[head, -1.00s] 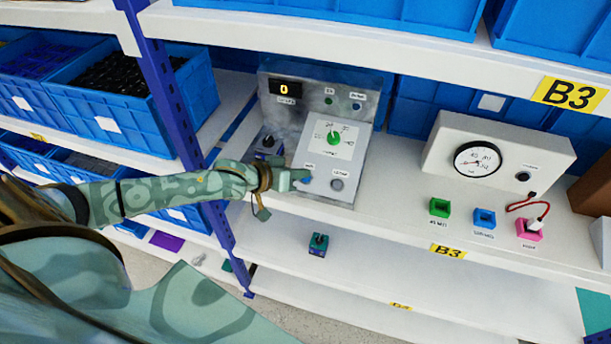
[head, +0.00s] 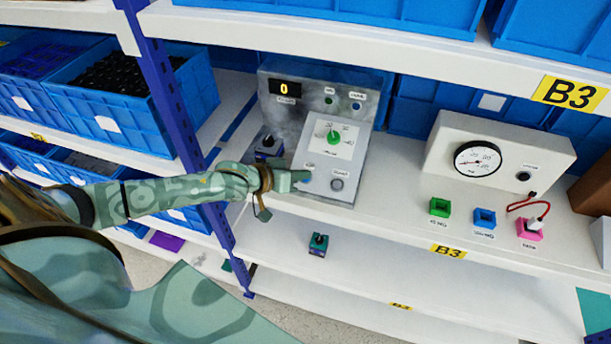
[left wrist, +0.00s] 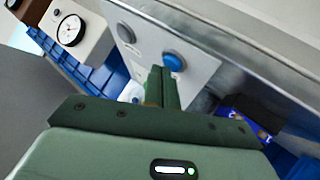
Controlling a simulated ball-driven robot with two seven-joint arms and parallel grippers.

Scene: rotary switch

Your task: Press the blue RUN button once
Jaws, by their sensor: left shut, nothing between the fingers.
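The blue RUN button (left wrist: 173,62) is on the sloped front of a grey control panel, just beyond the fingertips in the left wrist view. In the head view only a bit of blue shows at my gripper's tip. My left gripper (head: 303,176) is shut and empty, with its tips at the button; it also shows in the left wrist view (left wrist: 160,72). I cannot tell whether the tips touch the button. The control panel (head: 286,134) has a green rotary knob (head: 333,137), a display (head: 286,89) reading 0, and a grey button (head: 337,184). My right gripper is not in view.
A white gauge box (head: 440,142) stands to the right on the same shelf. Green (head: 440,207), blue (head: 484,217) and pink (head: 529,229) blocks sit before it. A blue rack post (head: 170,100) rises left of the panel. The upper shelf (head: 330,43) overhangs.

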